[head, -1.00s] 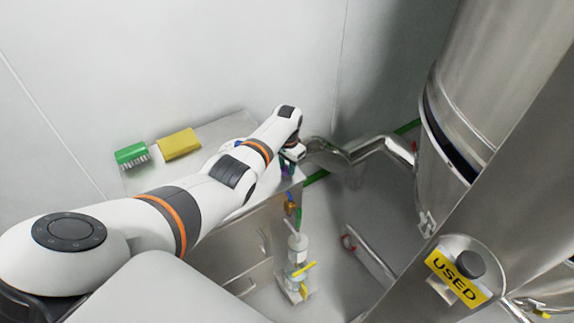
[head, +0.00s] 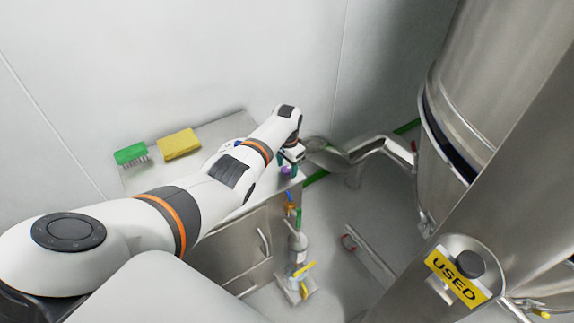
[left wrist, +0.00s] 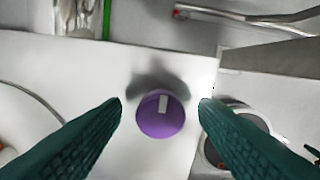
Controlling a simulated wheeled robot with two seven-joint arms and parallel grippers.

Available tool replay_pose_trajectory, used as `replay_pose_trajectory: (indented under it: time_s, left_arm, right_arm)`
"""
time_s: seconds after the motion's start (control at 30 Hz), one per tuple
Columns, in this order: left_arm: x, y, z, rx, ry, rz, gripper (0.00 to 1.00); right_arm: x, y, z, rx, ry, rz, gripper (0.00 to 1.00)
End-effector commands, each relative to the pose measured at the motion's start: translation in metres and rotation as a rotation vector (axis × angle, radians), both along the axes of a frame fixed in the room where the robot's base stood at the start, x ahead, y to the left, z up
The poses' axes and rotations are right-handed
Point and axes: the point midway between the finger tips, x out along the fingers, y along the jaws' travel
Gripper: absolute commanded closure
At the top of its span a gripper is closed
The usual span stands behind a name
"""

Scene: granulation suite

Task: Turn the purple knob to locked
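The purple knob (left wrist: 160,119) shows in the left wrist view as a round purple cap with a pale pointer mark toward its upper edge. It sits on a light flat surface (left wrist: 90,75). In the head view the knob (head: 287,171) is a small purple spot just below my left gripper (head: 292,158). In the left wrist view my left gripper (left wrist: 161,103) is open, its two dark green fingers spread on either side of the knob with gaps and not touching it. My right gripper is not in view.
A green brush (head: 131,153) and a yellow sponge (head: 179,143) lie on the bench top (head: 215,132). A pipe assembly with a yellow handle (head: 303,269) stands below the bench's right end. A large steel vessel (head: 492,80) and a USED sign (head: 457,275) are at right.

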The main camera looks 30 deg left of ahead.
Motion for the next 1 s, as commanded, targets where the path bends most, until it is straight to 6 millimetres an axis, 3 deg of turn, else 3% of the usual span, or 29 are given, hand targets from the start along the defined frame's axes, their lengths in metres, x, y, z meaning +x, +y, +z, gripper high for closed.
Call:
replay_pose_trajectory:
  time_s: [0.27,0.7,1.0]
  left_arm:
    - [0.0,0.0,0.012,0.0,0.0,0.0,0.46]
    - [0.0,0.0,0.096,0.001,-0.002,0.0,0.46]
    - [0.0,0.0,0.12,0.0,0.0,0.0,0.46]
  right_arm:
    - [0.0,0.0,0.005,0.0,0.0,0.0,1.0]
    - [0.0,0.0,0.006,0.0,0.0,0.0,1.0]
    - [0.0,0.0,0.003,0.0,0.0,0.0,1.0]
